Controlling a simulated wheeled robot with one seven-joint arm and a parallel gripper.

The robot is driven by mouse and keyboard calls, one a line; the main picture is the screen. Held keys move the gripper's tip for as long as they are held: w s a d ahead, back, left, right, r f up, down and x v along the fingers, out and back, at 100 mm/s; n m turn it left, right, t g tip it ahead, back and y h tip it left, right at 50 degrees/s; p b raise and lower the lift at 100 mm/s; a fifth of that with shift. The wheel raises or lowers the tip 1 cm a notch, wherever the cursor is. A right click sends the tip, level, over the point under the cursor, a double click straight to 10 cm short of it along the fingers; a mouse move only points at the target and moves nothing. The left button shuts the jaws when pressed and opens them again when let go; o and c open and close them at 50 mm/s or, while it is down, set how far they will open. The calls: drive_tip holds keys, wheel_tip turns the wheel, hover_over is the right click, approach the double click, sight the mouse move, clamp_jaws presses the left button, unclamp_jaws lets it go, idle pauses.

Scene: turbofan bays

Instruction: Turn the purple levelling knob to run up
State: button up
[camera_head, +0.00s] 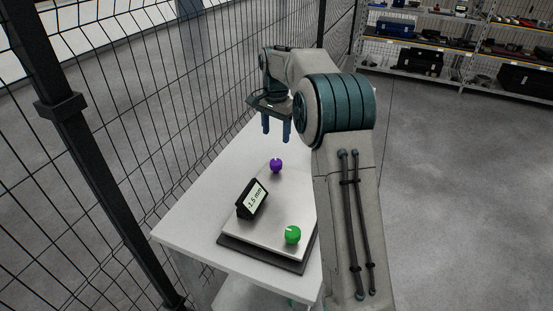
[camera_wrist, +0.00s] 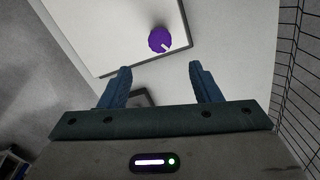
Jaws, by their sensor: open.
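The purple levelling knob (camera_head: 276,165) is a small round knob with a pale pointer mark, near the back corner of a white plate (camera_head: 275,205) on the table. It also shows in the wrist view (camera_wrist: 160,40), beyond and between my fingertips, with its mark toward the lower right. My gripper (camera_head: 276,136) points down with two blue fingers, above and apart from the knob. In the wrist view my gripper (camera_wrist: 160,78) is open and empty. A black display (camera_head: 252,199) on the plate reads what looks like 1.5 mm.
A green knob (camera_head: 292,235) sits at the plate's front right. The white table (camera_head: 190,222) has bare room left of the plate. A black mesh fence (camera_head: 130,110) runs along the left. Shelves (camera_head: 450,50) stand far at the back right. My arm hides the table's right side.

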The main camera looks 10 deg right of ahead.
sight(276, 161)
wheel_tip(276, 161, down, 11)
drive_tip(key=shift+f+p, duration=0.15)
drive_tip(key=shift+p, duration=0.75)
drive_tip(key=c, duration=1)
